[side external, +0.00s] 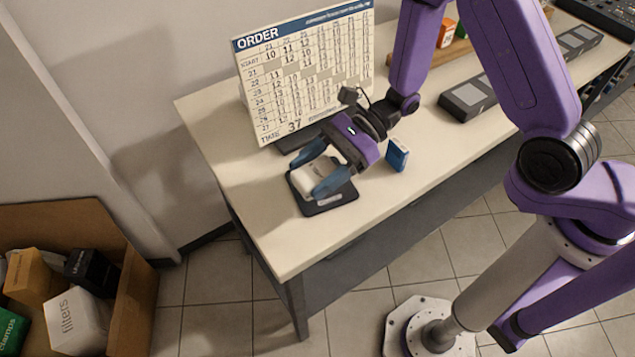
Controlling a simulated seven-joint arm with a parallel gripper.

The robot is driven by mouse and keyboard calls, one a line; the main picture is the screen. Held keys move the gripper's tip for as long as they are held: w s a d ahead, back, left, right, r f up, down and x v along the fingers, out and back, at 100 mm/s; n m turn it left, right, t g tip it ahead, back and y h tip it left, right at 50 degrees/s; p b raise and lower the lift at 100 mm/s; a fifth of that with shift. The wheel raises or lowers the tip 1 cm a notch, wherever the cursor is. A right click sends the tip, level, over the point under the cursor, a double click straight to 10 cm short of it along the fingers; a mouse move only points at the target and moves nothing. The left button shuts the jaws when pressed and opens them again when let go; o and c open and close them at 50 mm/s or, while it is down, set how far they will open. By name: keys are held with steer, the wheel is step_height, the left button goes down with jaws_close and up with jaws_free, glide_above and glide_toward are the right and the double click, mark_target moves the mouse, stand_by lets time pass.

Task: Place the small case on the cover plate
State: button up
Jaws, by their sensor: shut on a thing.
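My gripper (318,172), with blue fingers, is shut on a small white case (316,174). The case is at the dark cover plate (329,204), which lies flat near the left end of the table. The fingers and palm hide part of the case and the plate's far right side.
An order board (305,75) stands right behind the plate. A small blue box (397,154) is close to the right of my gripper. A dark grey device (467,98) lies farther right. The table's front left (275,240) is clear. A carton of boxes (125,290) is on the floor.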

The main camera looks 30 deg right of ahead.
mark_target(315, 202)
steer(key=shift+f, duration=2.9)
steer(key=shift+f, duration=0.15)
steer(key=o, duration=1.1)
